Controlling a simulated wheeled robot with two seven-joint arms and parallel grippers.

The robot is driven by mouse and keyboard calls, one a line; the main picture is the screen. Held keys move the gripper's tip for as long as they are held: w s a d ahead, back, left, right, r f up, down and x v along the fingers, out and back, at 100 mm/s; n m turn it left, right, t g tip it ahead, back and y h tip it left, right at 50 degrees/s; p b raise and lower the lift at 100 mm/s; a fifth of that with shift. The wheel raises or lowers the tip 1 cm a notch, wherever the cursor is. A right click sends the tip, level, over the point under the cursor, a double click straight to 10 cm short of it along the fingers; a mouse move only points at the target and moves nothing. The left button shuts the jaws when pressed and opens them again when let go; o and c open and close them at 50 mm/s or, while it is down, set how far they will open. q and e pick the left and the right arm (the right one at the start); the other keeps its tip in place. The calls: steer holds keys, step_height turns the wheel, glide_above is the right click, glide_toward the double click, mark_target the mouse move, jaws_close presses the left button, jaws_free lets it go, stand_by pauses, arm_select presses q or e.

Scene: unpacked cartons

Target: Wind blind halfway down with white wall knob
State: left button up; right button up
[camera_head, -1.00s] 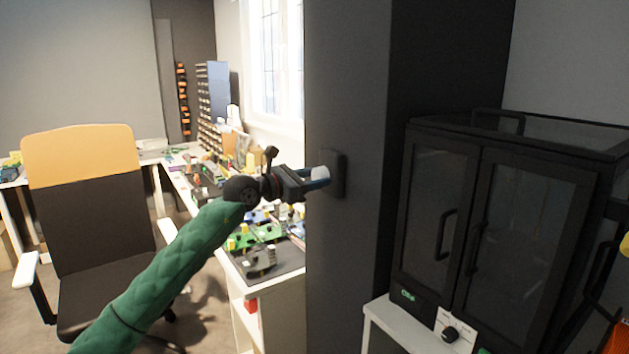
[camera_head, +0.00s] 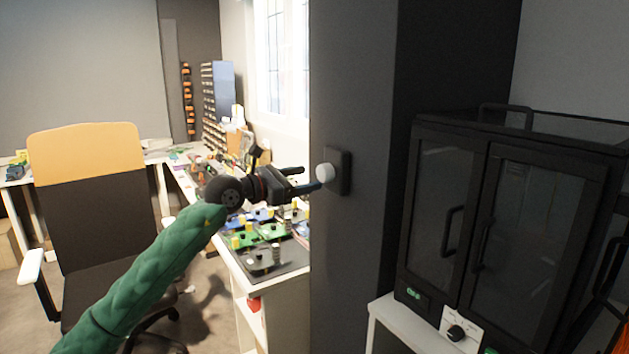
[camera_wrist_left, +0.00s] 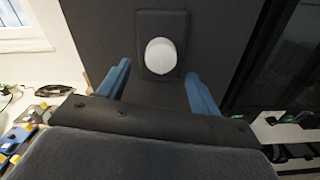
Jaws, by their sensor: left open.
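The white wall knob (camera_head: 326,174) sits on a dark plate (camera_head: 344,172) on the grey pillar. It also shows in the left wrist view (camera_wrist_left: 161,56), ahead of the fingers and centred between them. My left gripper (camera_head: 311,178) is open and empty, with its fingertips just short of the knob. In the left wrist view its two blue fingers (camera_wrist_left: 158,88) are spread wide, one on each side below the knob. The blind itself cannot be made out; a bright window (camera_head: 281,60) shows behind the arm. My right gripper is not in view.
A black glass-doored cabinet (camera_head: 490,230) stands right of the pillar (camera_head: 352,270) on a white stand. A cluttered workbench (camera_head: 262,284) lies below and behind the left gripper. An office chair (camera_head: 95,205) stands at the left.

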arm_select(q)
steer(key=shift+v, duration=1.45)
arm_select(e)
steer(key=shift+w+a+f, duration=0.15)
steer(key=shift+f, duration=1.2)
